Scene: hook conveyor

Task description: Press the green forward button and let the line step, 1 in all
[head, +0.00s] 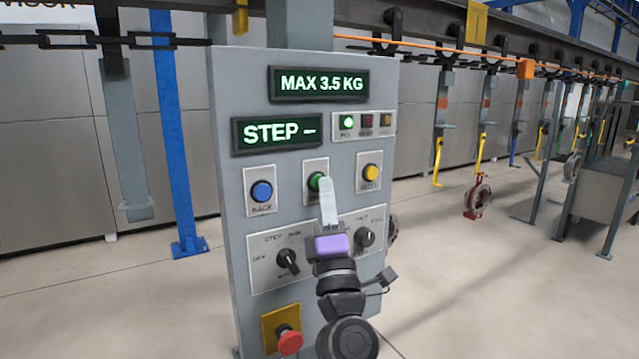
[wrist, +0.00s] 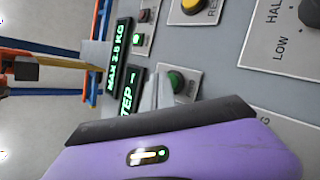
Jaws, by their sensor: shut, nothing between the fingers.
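The green button (head: 315,182) is on the grey control panel (head: 232,200), between the blue BACK button (head: 262,191) and the yellow RESET button (head: 370,171). My gripper (head: 325,184) is shut and empty, its fingertips at the green button's right edge. I cannot tell whether they touch it. In the wrist view the green button (wrist: 177,82) shows just beyond the fingers. The step display (head: 277,132) reads "STEP –". A green lamp (head: 347,122) is lit beside it; the red and amber lamps look dark.
Below the buttons are two black selector knobs (head: 288,261) and a red emergency stop (head: 289,340) on a yellow plate. The overhead line carries yellow hooks (head: 437,165), one with a red and grey part (head: 477,198). A blue post (head: 175,130) stands left.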

